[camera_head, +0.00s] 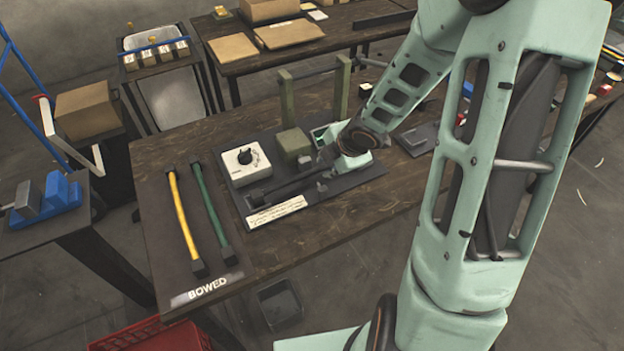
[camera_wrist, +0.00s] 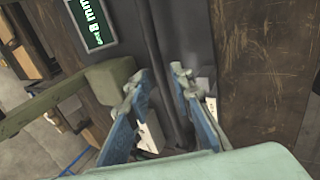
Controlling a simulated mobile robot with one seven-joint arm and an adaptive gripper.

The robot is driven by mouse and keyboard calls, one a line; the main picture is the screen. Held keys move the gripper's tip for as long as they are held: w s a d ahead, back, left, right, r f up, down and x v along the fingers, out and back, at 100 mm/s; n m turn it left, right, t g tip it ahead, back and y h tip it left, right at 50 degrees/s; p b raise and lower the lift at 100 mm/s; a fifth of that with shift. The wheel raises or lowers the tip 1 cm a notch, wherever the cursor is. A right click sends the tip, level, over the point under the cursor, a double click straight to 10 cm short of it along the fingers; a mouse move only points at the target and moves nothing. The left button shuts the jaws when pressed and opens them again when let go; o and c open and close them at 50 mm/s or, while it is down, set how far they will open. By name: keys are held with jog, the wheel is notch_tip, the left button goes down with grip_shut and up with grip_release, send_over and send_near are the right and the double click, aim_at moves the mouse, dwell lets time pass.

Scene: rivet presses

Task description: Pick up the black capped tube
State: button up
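The black capped tube (camera_head: 292,187) lies along the dark gauge plate on the wooden table, with a black cap at its near left end. Its far end is hidden by my gripper (camera_head: 326,160). In the wrist view my gripper (camera_wrist: 157,78) has its two blue fingers spread apart. The dark tube (camera_wrist: 168,50) runs lengthwise between them in the picture. I see no finger pressed on it, and I cannot tell how far the fingertips are above it.
The white dial box (camera_head: 246,162) and an olive block (camera_head: 294,143) stand beside the tube. Olive posts (camera_head: 287,100) rise behind. A small display (camera_wrist: 92,22) shows green characters.

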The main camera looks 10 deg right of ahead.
aim_at(321, 170)
jog(key=b+x, duration=0.3)
jog(key=x, duration=0.1)
jog(key=shift+s+a+f, duration=0.1)
jog(key=shift+f, duration=0.15)
jog(key=shift+w+f, duration=0.25)
jog(key=shift+f, duration=0.1)
jog(key=shift+r, duration=0.1)
grip_shut()
